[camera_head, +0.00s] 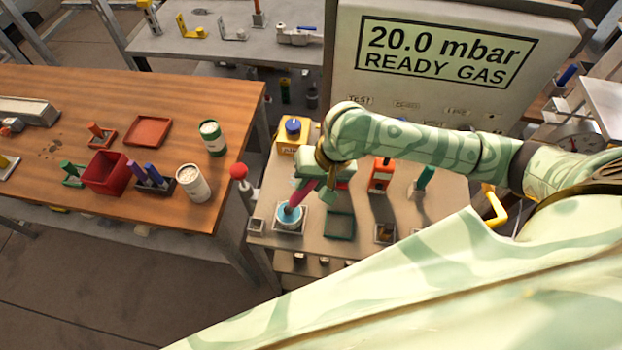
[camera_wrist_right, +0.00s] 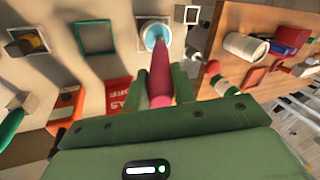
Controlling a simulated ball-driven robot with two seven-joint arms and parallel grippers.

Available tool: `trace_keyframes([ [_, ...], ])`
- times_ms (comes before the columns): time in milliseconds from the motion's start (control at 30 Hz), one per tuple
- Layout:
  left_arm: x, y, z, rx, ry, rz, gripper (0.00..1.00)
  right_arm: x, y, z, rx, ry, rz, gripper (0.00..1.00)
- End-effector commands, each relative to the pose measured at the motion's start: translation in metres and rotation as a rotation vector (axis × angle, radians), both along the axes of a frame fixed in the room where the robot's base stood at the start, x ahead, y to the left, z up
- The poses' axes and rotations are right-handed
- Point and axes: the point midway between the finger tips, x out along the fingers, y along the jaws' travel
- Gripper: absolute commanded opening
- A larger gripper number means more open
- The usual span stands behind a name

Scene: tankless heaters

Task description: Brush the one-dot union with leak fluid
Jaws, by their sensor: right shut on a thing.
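My right gripper (camera_head: 322,186) is shut on a pink-handled brush (camera_head: 302,191), held over the grey bench. In the right wrist view, the brush (camera_wrist_right: 160,78) sits between the two green fingers (camera_wrist_right: 162,90). Its lower end meets a round pot (camera_head: 289,216) with blue inside, on a square pale base; the pot also shows in the right wrist view (camera_wrist_right: 154,34). The bristles are hidden, so I cannot tell how deep they are. No one-dot mark on any union can be made out. My left gripper is not in view.
A green-rimmed square tray (camera_head: 340,224) lies right of the pot. A red ball knob (camera_head: 239,171) stands left of it. A yellow block (camera_head: 293,134) and an orange block (camera_head: 381,174) stand farther back. A wooden table (camera_head: 120,90) with cans is at left.

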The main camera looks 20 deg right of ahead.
Motion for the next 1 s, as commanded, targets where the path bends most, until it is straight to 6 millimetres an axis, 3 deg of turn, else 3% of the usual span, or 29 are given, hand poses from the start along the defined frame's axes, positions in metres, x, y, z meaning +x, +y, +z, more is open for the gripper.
trace_keyframes([
  [1000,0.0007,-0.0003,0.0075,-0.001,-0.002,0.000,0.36,-0.0009,0.0001,-0.0014,0.000,0.002,0.000,0.03],
])
